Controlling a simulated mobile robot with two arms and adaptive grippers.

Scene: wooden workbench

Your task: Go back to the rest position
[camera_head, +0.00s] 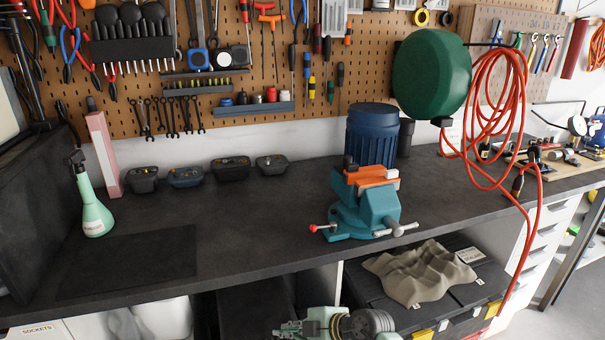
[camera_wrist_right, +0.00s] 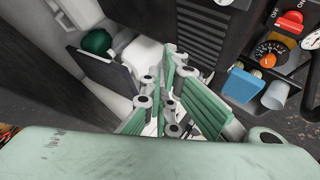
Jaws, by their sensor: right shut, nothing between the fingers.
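My right gripper (camera_head: 290,329) shows at the bottom edge of the head view, pale green and grey, in front of the workbench (camera_head: 250,262) and below the level of its top. Its wrist and part of the arm are cut off by the frame. In the right wrist view the right gripper's green-padded fingers (camera_wrist_right: 168,112) are shut with nothing held between them. My left gripper is in neither view.
A teal vise (camera_head: 365,208) stands near the bench's front edge. A grey cloth (camera_head: 420,272) lies on a dark case under the bench. An orange hose (camera_head: 490,110) hangs at right. A spray bottle (camera_head: 95,208) stands at left. The bench's front left is clear.

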